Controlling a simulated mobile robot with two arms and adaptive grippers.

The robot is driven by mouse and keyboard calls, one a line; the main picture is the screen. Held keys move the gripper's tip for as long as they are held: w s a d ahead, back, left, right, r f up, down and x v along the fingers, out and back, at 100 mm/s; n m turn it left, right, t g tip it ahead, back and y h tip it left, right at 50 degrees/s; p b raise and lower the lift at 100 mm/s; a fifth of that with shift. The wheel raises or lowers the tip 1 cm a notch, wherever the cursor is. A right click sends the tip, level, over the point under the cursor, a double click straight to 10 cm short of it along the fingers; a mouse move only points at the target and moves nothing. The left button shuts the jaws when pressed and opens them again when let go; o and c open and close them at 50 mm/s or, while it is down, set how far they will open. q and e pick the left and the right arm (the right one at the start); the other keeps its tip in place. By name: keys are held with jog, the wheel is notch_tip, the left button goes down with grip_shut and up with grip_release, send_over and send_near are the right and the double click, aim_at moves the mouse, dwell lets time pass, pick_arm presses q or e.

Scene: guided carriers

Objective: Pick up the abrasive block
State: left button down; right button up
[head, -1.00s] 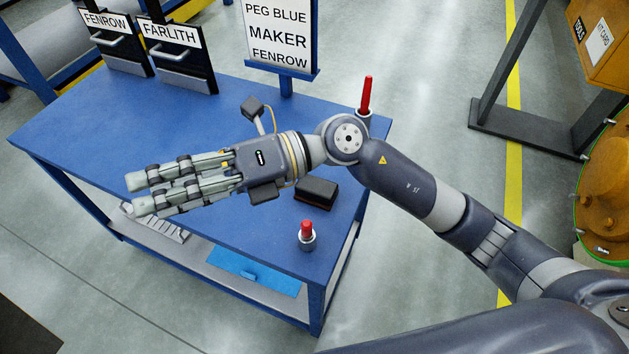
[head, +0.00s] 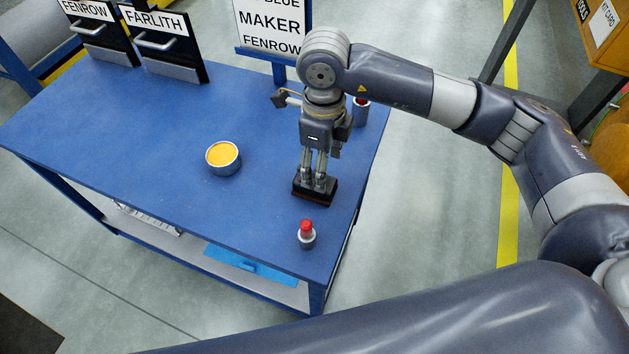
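The abrasive block (head: 328,194), dark with a reddish-brown lower edge, lies on the blue table near its right end. My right gripper (head: 313,184) points straight down at it. Its fingertips overlap the block's top in the picture. I cannot tell whether the fingers are closed on the block or only touch or hover over it. My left gripper is not in view.
A tin with yellow contents (head: 222,157) stands left of the block. A red-topped peg in a grey holder (head: 306,235) stands close in front, and another red peg (head: 361,110) is behind. A sign (head: 270,28) and two labelled bins (head: 163,42) line the back. The table's left is clear.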

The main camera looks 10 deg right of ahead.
notch_tip(320, 180, down, 2)
notch_tip(320, 180, down, 5)
jog(key=shift+d+r+p, duration=0.1)
jog(key=shift+p, duration=0.9)
jog(key=shift+f, duration=0.35)
jog(key=c, duration=1.2)
